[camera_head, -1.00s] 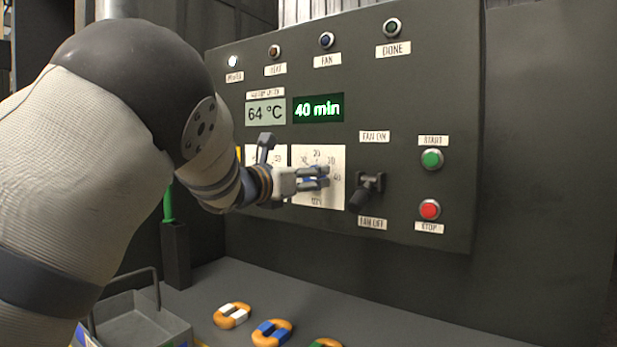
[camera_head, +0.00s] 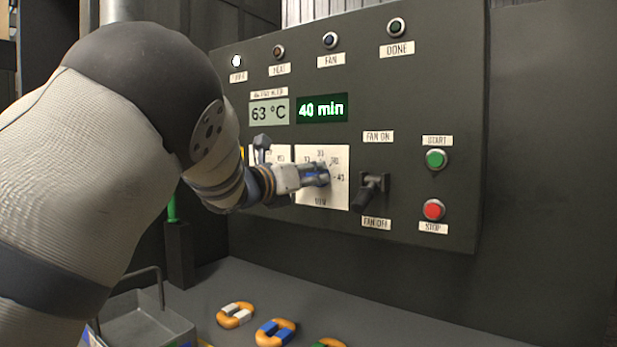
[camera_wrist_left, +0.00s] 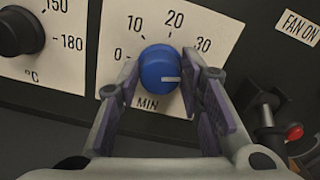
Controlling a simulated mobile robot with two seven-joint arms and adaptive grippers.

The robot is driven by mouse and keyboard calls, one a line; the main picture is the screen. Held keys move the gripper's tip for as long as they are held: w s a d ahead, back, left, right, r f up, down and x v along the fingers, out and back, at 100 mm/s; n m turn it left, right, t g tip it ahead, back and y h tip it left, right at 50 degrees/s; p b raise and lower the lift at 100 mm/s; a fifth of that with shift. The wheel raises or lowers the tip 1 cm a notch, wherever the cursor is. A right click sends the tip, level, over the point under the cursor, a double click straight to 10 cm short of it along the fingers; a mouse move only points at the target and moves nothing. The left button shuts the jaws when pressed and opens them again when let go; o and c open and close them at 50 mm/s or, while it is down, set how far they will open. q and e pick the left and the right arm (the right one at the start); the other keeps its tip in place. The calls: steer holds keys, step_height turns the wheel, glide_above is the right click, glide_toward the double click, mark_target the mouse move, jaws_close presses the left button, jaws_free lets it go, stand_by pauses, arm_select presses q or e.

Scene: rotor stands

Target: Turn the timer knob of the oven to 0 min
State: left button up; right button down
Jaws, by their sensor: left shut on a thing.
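The timer knob (camera_wrist_left: 157,66) is blue and round, with a white pointer line, on a white dial plate (camera_head: 333,193). The pointer line is toward the right of the dial, away from the 0 mark at left. The 40 mark is hidden by a finger in the wrist view but shows at right in the head view. The green timer display (camera_head: 322,108) reads 40 min. My left gripper (camera_head: 318,174) is at the dial, with its fingers (camera_wrist_left: 160,80) shut on either side of the knob. My right gripper is not in view.
A black temperature knob (camera_wrist_left: 18,32) is left of the timer. The fan switch (camera_head: 371,190) is close on the right, with green start (camera_head: 435,159) and red stop (camera_head: 433,209) buttons beyond. Orange rotor-like parts (camera_head: 275,332) and a grey tray (camera_head: 140,325) lie below.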

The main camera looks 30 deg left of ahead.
arm_select(q)
steer(key=shift+f+n, duration=0.2)
steer(key=shift+n, duration=7.85)
steer(key=shift+f+n, duration=0.15)
steer(key=shift+n, duration=8.2)
steer(key=o, duration=1.2)
steer(key=shift+d, duration=0.1)
steer(key=shift+c, duration=0.2)
